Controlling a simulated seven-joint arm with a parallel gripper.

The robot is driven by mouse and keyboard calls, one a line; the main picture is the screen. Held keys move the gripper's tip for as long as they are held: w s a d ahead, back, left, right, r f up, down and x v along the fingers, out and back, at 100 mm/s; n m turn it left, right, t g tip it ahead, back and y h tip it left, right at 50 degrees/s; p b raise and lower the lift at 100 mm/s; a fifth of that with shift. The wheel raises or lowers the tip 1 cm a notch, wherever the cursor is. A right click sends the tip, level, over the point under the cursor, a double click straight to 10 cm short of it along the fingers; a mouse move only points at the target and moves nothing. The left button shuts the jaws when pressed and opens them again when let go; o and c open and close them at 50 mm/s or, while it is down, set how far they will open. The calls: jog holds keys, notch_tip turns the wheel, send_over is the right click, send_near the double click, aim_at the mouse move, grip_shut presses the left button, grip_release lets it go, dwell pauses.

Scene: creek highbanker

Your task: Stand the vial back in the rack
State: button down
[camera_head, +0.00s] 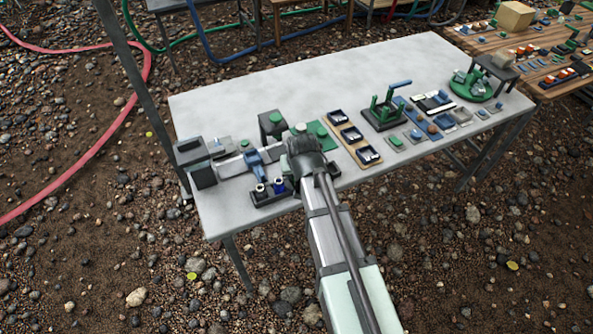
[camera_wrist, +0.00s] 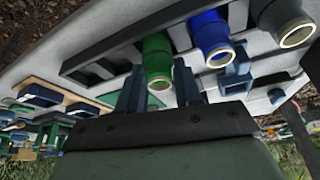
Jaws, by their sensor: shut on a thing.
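My gripper (camera_wrist: 158,92) is shut on a green vial (camera_wrist: 157,58), its open mouth facing the wrist camera. In the head view my wrist hides the fingertips and the green vial. The dark rack (camera_head: 264,201) lies near the table's front edge, just left of my arm. A blue vial (camera_wrist: 211,35) and a grey vial (camera_wrist: 283,20) stand in it, side by side. The blue vial also shows in the head view (camera_head: 279,186). The green vial is beside the blue one in the wrist view; I cannot tell whether its base touches the rack.
A wooden strip with dark trays (camera_head: 352,134) and a green clamp-like device (camera_head: 383,112) are to the right. The table's back left (camera_head: 230,105) is clear.

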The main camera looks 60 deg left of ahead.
jog(key=shift+f, duration=0.25)
jog(key=c, duration=0.7)
grip_release()
jog(key=shift+r, duration=0.1)
jog(key=shift+r, duration=3.7)
